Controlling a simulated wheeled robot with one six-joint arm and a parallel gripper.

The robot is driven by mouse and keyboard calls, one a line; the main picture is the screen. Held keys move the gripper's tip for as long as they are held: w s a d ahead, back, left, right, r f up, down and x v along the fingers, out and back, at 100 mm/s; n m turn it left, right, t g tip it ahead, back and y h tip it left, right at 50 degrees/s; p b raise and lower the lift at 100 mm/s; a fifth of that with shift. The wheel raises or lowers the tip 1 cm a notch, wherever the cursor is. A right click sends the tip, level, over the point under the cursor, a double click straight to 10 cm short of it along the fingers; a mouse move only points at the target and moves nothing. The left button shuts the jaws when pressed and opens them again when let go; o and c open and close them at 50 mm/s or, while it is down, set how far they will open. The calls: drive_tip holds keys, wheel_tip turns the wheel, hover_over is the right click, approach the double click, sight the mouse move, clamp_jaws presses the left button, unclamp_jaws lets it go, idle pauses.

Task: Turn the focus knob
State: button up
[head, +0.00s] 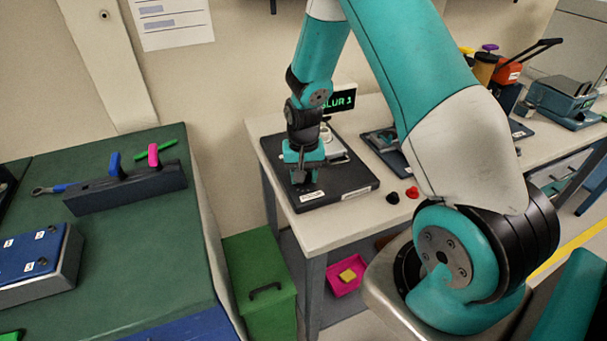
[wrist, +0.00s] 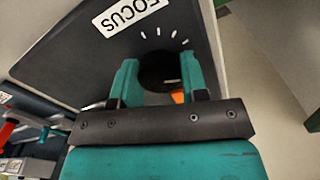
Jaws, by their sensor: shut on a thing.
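The focus knob (wrist: 158,72) is a dark round knob on a dark grey plate (wrist: 75,62), beside a white FOCUS label (wrist: 130,15) and an arc of white tick marks. A bit of orange shows near its lower edge. My gripper (wrist: 160,80) has its teal fingers on either side of the knob and is shut on it. In the head view, my gripper (head: 303,182) is low over the front left of the dark plate (head: 350,180) and hides the knob. A small display (head: 340,100) behind my arm reads BLUR 1, its left part covered.
A pale device (head: 334,150) stands on the plate behind my gripper. Black (head: 392,197) and red (head: 411,192) knobs lie loose to the right on the white bench (head: 330,228). A green bench (head: 130,240) is at left, with a green bin (head: 262,285) between.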

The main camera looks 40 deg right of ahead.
drive_tip(key=shift+m, duration=1.2)
drive_tip(key=o, duration=0.9)
wheel_tip(320, 180, up, 18)
drive_tip(key=shift+f+b, duration=0.25)
drive_tip(key=shift+b, duration=0.6)
